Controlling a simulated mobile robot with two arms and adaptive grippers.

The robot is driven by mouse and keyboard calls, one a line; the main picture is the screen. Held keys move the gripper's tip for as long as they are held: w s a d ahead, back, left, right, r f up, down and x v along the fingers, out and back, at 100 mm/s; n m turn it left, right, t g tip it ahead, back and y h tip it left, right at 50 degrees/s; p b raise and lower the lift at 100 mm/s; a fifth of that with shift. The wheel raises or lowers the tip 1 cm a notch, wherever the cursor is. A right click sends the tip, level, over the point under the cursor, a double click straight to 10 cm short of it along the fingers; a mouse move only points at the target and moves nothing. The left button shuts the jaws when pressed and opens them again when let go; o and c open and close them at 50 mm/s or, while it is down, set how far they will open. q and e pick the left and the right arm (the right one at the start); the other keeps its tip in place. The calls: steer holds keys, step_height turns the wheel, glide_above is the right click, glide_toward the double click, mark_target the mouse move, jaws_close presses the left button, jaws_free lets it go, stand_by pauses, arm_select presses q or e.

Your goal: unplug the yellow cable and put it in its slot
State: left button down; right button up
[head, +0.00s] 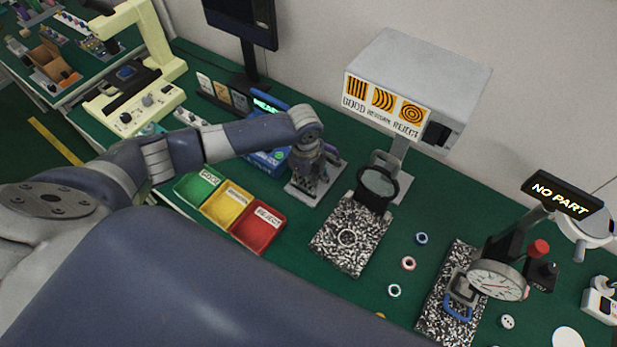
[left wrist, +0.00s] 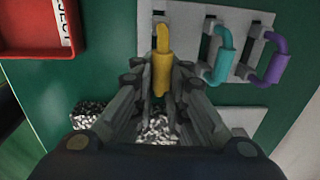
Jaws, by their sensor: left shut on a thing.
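My left gripper (left wrist: 161,85) is shut on the yellow cable (left wrist: 162,52), a short yellow piece standing up between its fingers in the left wrist view. Behind it is a pale grey panel (left wrist: 185,18) with dark slots. A teal cable (left wrist: 222,55) and a purple cable (left wrist: 272,62) sit on the panel to the right. I cannot tell whether the yellow cable's ends touch the panel. In the head view the left gripper (head: 313,178) is over the grey panel (head: 300,196), and the yellow cable is hidden there. My right gripper is not in view.
Green, yellow and red trays (head: 262,228) stand left of the panel; the red tray (left wrist: 30,45) shows in the left wrist view. A speckled plate (head: 350,250) with a magnifier (head: 376,188) is to the right. A dial gauge (head: 496,281) stands farther right. Several small rings lie on the green bench.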

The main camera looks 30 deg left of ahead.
arm_select(q)
steer(key=shift+f, duration=0.35)
stand_by(0.5)
steer(key=shift+f+b, duration=0.55)
steer(key=shift+f, duration=0.3)
steer(key=c, duration=1.5)
jaws_free()
steer(key=shift+r, duration=0.1)
steer(key=r, duration=1.2)
steer(key=shift+s+a, duration=0.1)
steer(key=shift+s, duration=0.25)
steer(key=shift+f, duration=0.1)
